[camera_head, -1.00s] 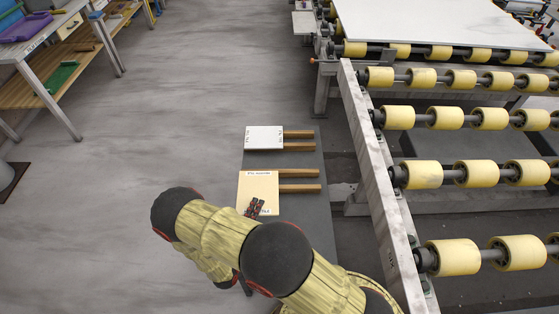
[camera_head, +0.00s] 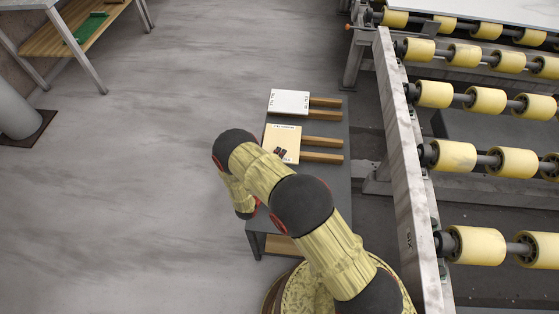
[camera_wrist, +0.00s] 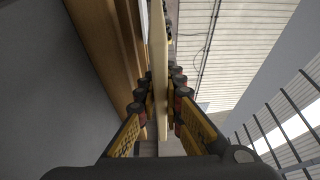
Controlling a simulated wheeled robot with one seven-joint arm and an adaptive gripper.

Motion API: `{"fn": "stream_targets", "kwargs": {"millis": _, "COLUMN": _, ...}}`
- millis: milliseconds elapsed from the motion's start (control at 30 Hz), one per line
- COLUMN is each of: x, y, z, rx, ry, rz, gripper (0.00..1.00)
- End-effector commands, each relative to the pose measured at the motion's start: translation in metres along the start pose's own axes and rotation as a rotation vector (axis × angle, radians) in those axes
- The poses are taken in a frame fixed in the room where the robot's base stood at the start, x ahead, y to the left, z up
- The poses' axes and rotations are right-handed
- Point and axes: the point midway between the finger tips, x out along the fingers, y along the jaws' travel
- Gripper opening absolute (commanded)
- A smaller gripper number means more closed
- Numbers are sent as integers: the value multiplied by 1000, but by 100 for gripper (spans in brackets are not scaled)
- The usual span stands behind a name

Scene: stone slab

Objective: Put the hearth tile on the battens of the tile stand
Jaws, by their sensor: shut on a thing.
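A cream tile (camera_head: 283,134) with printed marks too small to read is in the head view, at the left part of the front pair of wooden battens (camera_head: 322,142) on a low grey stand (camera_head: 337,118). My gripper (camera_head: 281,152) is at the tile's near edge. In the wrist view my gripper (camera_wrist: 160,95) is shut on the thin cream tile (camera_wrist: 158,45), one finger on each face. Brown wood (camera_wrist: 95,30) runs close beside one face of the tile there. I cannot tell whether the tile touches the battens.
A white tile (camera_head: 289,103) lies on the back pair of battens (camera_head: 325,102), just behind the cream one. A roller conveyor with a grey side rail (camera_head: 400,170) stands close on the right. The floor at left is clear; a workbench (camera_head: 88,32) is at the upper left.

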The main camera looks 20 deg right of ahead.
Motion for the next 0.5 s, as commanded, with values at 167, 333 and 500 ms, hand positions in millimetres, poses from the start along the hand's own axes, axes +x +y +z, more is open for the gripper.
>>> {"fn": "stream_targets", "kwargs": {"millis": 167, "x": 8, "y": 15, "z": 3, "rx": 2, "ry": 1, "rz": -2, "gripper": 0}}
{"fn": "stream_targets", "kwargs": {"millis": 333, "x": 7, "y": 39, "z": 3, "rx": 2, "ry": 0, "rz": -2, "gripper": 0}}
{"fn": "stream_targets", "kwargs": {"millis": 500, "x": 7, "y": 38, "z": 4, "rx": 3, "ry": 0, "rz": -3, "gripper": 0}}
